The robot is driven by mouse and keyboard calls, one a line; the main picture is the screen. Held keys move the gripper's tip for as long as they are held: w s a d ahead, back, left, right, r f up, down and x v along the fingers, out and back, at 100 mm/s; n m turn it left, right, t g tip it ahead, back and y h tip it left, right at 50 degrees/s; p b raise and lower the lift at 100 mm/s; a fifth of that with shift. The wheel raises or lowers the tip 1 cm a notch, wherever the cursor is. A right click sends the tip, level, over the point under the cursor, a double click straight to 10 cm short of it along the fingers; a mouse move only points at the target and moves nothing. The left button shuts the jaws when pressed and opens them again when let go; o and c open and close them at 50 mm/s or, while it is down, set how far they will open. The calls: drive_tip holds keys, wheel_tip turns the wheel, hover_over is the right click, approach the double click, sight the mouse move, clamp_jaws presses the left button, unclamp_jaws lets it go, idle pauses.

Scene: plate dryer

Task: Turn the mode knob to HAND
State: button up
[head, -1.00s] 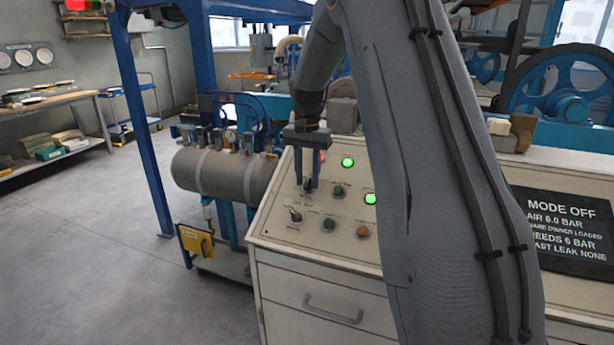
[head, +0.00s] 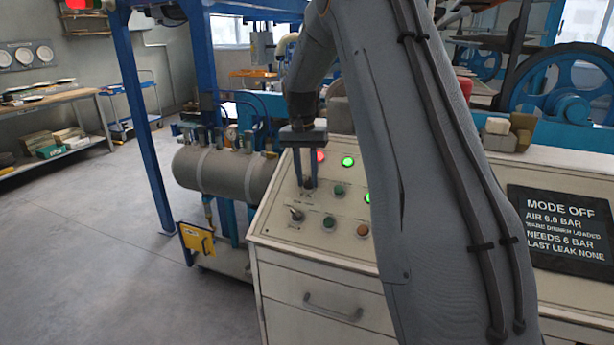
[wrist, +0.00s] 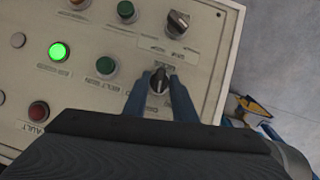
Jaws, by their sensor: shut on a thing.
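The control panel (head: 270,222) has a sloped face with two black knobs, several buttons and lamps. My gripper (head: 306,184) reaches down onto the farther knob in the head view. In the wrist view my gripper (wrist: 160,92) has one blue finger on each side of this knob (wrist: 159,79) and is shut on it. Its pointer and printed labels are too small or blocked to read, so I cannot tell its setting from the panel. The other knob (head: 297,213) stands free nearer the front edge; it also shows in the wrist view (wrist: 177,23). The black display (head: 566,228) reads MODE OFF.
A green lamp (wrist: 59,52) is lit; green buttons (wrist: 106,66) sit close to the fingers. The floor (head: 90,265) at the left is clear.

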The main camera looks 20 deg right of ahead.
drive_tip(key=n, duration=0.1)
drive_tip(key=n+h, duration=0.1)
drive_tip(key=n, duration=0.1)
drive_tip(key=shift+w+a+g+p, duration=0.2)
drive_tip(key=shift+g+p, duration=0.1)
drive_tip(key=shift+g, duration=0.1)
drive_tip(key=shift+a+n+h, duration=0.15)
drive_tip(key=shift+n+h, duration=0.95)
drive_tip(key=shift+n, duration=0.5)
drive_tip(key=shift+g, duration=0.3)
drive_tip(key=o, duration=0.7)
drive_tip(key=b+v, duration=0.2)
drive_tip(key=v, duration=0.5)
drive_tip(key=shift+a+r, duration=0.15)
drive_tip(key=shift+r, duration=0.2)
